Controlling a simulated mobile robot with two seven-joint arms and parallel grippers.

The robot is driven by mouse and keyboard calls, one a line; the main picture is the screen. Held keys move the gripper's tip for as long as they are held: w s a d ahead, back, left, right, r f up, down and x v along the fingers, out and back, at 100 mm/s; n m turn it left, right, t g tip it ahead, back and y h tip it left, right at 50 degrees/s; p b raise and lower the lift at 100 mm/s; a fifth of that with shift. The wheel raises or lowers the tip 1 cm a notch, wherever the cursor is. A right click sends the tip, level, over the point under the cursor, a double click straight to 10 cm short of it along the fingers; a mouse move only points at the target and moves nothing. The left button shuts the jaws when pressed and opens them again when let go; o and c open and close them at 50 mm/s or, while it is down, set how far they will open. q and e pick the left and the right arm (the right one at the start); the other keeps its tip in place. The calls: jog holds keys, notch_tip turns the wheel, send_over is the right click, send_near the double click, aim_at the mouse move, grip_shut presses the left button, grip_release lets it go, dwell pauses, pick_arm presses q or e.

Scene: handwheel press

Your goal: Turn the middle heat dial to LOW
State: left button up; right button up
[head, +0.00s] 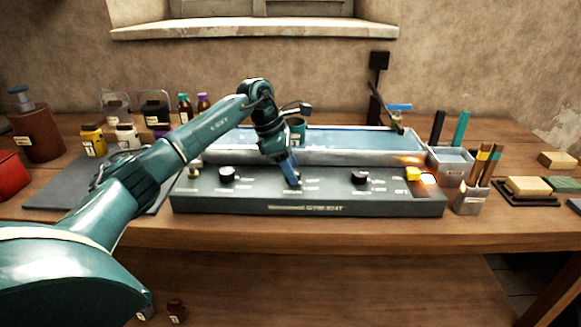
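The grey control panel (300,207) lies along the front of the table. A black dial (227,174) shows on its left part and another black dial (359,177) on its right part. My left gripper (291,180) points down at the place between them, where the middle dial would be. Its blue fingers reach the panel there and hide that dial, so I cannot see where it points or whether the fingers hold it. Small white marks show around the dials, too small to read. My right gripper is not in view.
A yellow switch (413,174) and a glowing lamp (429,179) are at the panel's right end. A shallow water-filled tray (350,157) stands behind the panel. A pen cup (470,201) is close to its right. Bottles and jars (93,140) stand at the left.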

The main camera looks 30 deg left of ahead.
pick_arm(q)
jog(key=shift+o, duration=0.7)
jog(key=v, duration=1.3)
jog(key=shift+s+r, duration=0.1)
